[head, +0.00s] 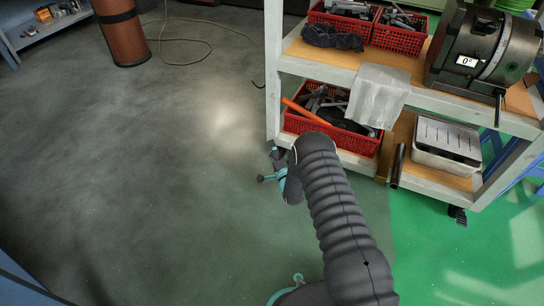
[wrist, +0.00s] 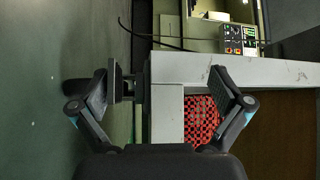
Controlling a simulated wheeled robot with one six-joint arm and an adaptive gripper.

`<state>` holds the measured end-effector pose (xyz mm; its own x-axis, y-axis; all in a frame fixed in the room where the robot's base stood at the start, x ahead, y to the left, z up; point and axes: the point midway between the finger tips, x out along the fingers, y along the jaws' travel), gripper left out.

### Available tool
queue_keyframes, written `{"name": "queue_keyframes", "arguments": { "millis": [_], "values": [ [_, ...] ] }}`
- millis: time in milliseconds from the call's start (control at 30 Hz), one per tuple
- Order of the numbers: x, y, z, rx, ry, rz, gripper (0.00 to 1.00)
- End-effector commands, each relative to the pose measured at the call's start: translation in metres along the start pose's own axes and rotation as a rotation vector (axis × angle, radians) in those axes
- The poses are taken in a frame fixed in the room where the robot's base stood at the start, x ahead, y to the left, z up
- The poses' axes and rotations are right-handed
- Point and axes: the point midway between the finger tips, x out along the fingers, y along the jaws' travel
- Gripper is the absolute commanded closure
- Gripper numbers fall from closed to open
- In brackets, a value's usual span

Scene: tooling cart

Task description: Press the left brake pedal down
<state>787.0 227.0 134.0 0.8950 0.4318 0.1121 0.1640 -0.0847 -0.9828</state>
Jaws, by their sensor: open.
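The cart's front left caster shows in the wrist view as a dark wheel (wrist: 72,87) with a bracket (wrist: 127,86) at the end of a pale post (wrist: 165,110). In the head view only a small dark part of this caster (head: 275,153) shows beside my gripper. I cannot make out the left brake pedal as a separate part. My gripper (wrist: 160,78) is open and empty, with its fingers spread. The left finger overlaps the caster in the wrist view; I cannot tell whether they touch. In the head view my arm hides most of the gripper.
The cart's lower shelf (head: 432,180) holds a red basket (head: 300,124) of tools and a metal case (head: 447,142). A dark tube (head: 397,166) protrudes from that shelf. Another caster (head: 457,215) stands at the right. The floor left of the cart is open, with a cable (head: 208,42) farther back.

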Motion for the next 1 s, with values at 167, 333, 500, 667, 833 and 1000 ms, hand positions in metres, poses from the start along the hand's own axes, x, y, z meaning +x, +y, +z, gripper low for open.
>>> {"name": "queue_keyframes", "arguments": {
  "millis": [167, 333, 500, 667, 833, 1000],
  "values": [
    [0.011, -0.046, -0.014, -0.014, 0.016, -0.053, 0.28],
    [0.01, -0.067, -0.018, -0.025, 0.022, -0.073, 0.28],
    [0.007, -0.083, -0.02, -0.038, 0.029, -0.096, 0.28],
    [-0.015, -0.112, -0.016, -0.069, 0.029, -0.115, 0.27],
    [-0.023, -0.124, -0.011, -0.074, 0.021, -0.132, 0.27],
    [-0.032, -0.122, -0.006, -0.07, 0.013, -0.13, 0.68]
  ]
}}
